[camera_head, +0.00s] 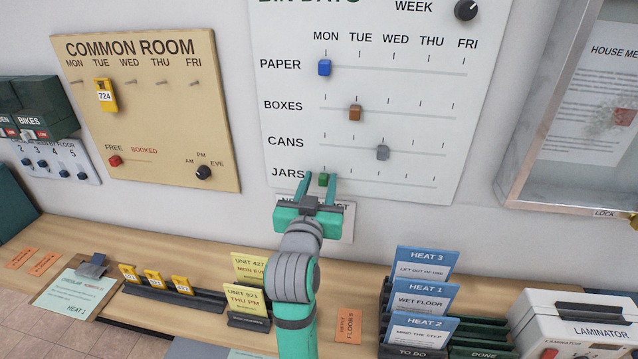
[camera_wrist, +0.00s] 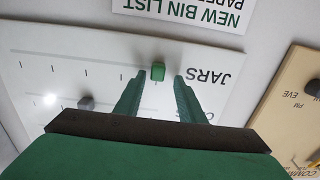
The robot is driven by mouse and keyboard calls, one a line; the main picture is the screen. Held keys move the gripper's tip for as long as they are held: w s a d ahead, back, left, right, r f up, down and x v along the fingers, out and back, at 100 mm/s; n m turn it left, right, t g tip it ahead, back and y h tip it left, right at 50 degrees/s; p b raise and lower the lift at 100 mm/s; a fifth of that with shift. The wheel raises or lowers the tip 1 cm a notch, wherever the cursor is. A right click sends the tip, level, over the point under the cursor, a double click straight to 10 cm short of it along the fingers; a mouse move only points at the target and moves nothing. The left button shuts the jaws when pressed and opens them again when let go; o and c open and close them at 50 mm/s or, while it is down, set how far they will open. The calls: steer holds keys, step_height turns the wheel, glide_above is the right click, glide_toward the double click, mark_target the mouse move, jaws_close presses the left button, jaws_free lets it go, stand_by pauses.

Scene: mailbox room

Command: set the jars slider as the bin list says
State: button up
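The green jars slider (camera_head: 323,180) sits at the left end of the JARS row, at about the MON mark, on the white bin days board (camera_head: 420,85). My gripper (camera_head: 320,181) is open with its two fingers either side of the slider. In the wrist view, which is upside down, the slider (camera_wrist: 158,71) stands between the fingertips (camera_wrist: 155,80) with gaps on both sides. The new bin list (camera_wrist: 185,10) is a white sheet below the board. Only its heading and part of one line show there. My gripper partly hides the sheet in the head view (camera_head: 345,222).
Above are the blue paper slider (camera_head: 324,68) at MON, brown boxes slider (camera_head: 355,113) near TUE and grey cans slider (camera_head: 383,152) near WED. The JARS track is clear to the right. A desk (camera_head: 215,265) with card racks and a laminator (camera_head: 572,325) lies below.

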steer(key=shift+s, duration=0.1)
steer(key=v, duration=1)
steer(key=shift+s, duration=0.35)
steer(key=s+f+n+y, duration=0.1)
steer(key=s+f, duration=0.3)
steer(key=f, duration=0.4)
steer(key=s+a+f+n+y, duration=0.1)
steer(key=s+f, duration=0.2)
steer(key=f, duration=0.5)
steer(key=s+a+f+n+y, duration=0.1)
steer(key=s+f, duration=0.3)
steer(key=f, duration=0.4)
steer(key=shift+s+a+g+y, duration=0.1)
steer(key=shift+s+g+y, duration=0.2)
steer(key=shift+s+g, duration=0.1)
steer(key=s+f, duration=0.4)
steer(key=s, duration=0.9)
steer(key=s+f+g, duration=0.1)
steer(key=s+f, duration=0.3)
steer(key=s, duration=0.9)
steer(key=shift+s+y, duration=0.2)
steer(key=shift+y, duration=0.2)
